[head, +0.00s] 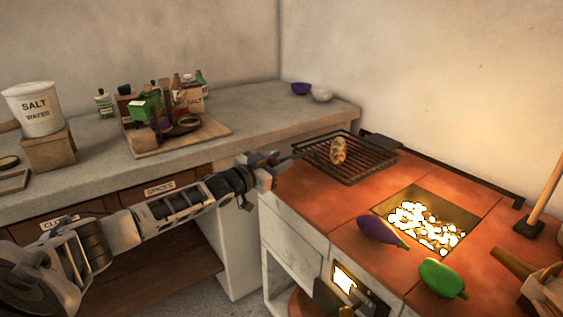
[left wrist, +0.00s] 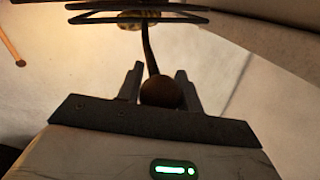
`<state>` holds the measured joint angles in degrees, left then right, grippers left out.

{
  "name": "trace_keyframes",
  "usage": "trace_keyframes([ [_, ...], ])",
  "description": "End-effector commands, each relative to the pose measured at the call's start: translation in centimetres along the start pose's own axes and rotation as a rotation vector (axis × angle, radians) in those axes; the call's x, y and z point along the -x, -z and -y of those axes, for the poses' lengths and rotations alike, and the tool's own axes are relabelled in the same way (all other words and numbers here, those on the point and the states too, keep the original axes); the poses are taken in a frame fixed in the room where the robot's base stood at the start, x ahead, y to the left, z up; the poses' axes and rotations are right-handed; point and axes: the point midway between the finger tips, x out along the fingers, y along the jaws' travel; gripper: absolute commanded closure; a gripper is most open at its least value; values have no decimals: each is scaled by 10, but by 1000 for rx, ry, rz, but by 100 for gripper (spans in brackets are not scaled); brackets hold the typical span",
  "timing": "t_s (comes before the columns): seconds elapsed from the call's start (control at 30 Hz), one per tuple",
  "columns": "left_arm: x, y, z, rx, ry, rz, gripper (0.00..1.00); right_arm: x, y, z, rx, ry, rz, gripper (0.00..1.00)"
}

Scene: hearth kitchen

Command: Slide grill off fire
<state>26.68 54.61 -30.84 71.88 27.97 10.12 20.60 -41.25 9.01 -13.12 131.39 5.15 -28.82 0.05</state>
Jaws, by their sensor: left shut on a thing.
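The dark wire grill (head: 362,165) lies at the back left of the orange-tiled hearth top, beside the fire opening and not over it. A browned piece of food (head: 338,151) rests on it. The fire (head: 425,225) is a square pit of glowing coals to its right. My left gripper (head: 277,167) is at the grill's left side, shut on the grill's handle. In the left wrist view the handle's round end (left wrist: 160,92) sits between the fingers (left wrist: 158,84), with the grill bars (left wrist: 135,15) beyond. My right gripper is not in view.
A purple eggplant (head: 382,231) and a green pepper (head: 442,279) lie near the hearth's front edge. A dark rail (head: 450,176) runs along the back. A wooden-handled tool (head: 541,204) stands at right. The stone counter (head: 260,115) at left holds a tray of bottles (head: 205,132).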

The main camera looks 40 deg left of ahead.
Motion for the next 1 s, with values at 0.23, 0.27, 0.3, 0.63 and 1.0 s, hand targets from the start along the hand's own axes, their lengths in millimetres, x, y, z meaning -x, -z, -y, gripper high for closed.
trace_keyframes([
  [0.23,-1,2,6,-3,12,0,43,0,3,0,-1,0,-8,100],
  [0.27,-1,2,6,-3,11,0,43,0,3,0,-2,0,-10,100],
  [0.3,-1,2,5,-3,10,0,43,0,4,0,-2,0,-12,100],
  [0.63,12,0,3,-1,6,4,43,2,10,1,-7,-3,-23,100],
  [1.0,67,1,3,0,6,6,43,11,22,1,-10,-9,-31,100],
])
